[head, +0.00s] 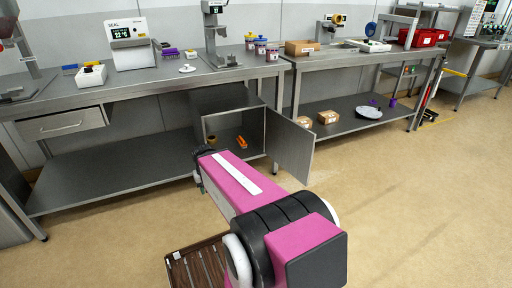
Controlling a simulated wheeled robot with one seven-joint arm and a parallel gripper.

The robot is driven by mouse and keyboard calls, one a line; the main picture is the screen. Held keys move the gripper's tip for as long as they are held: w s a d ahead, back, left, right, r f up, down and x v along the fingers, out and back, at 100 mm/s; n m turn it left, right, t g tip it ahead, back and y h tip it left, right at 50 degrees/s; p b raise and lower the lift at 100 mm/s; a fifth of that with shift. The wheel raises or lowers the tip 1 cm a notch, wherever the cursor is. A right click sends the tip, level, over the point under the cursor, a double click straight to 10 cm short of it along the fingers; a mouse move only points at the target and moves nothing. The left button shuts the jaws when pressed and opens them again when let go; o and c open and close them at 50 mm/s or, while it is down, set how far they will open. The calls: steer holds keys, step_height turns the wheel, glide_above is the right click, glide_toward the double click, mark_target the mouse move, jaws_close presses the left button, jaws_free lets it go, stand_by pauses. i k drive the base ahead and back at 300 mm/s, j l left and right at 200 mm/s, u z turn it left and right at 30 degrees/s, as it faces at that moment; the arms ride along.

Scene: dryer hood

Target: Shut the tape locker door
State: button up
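The tape locker (222,99) is a grey metal box under the left bench. Its door (289,148) is hinged at the right side and stands wide open, swung out toward me and to the right. Inside lie an orange item (241,142) and a small brown item (211,140). My pink arm reaches forward to the locker's front, left of the door. Only a dark part of my gripper (200,154) shows past the arm's end, near the opening's lower left. The arm hides its fingers, so I cannot tell whether it touches anything.
The left bench (150,88) carries a sealing machine (131,44), several jars and a stand. A drawer (62,124) sticks out at the left. The right bench's lower shelf (345,108) holds small boxes. The floor (400,190) to the right is clear.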

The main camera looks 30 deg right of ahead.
mark_target(289, 143)
steer(key=l+u, duration=0.3)
steer(key=l, duration=0.15)
steer(key=k+l+u, duration=0.1)
steer(key=l+u, duration=0.2)
steer(key=k+l+u, duration=0.1)
steer(key=l+u, duration=0.2)
steer(key=l, duration=0.2)
steer(key=k+l, duration=0.15)
steer(key=l, duration=0.25)
steer(key=k+l, duration=0.1)
steer(key=l, duration=0.3)
steer(key=k+l, duration=0.15)
steer(key=l, duration=0.25)
steer(key=k+l, duration=0.1)
steer(key=l, duration=0.35)
steer(key=k+l, duration=0.15)
steer(key=l, duration=0.25)
steer(key=k+l, duration=0.1)
steer(key=l, duration=0.3)
steer(key=k+l, duration=0.65)
steer(key=k, duration=0.25)
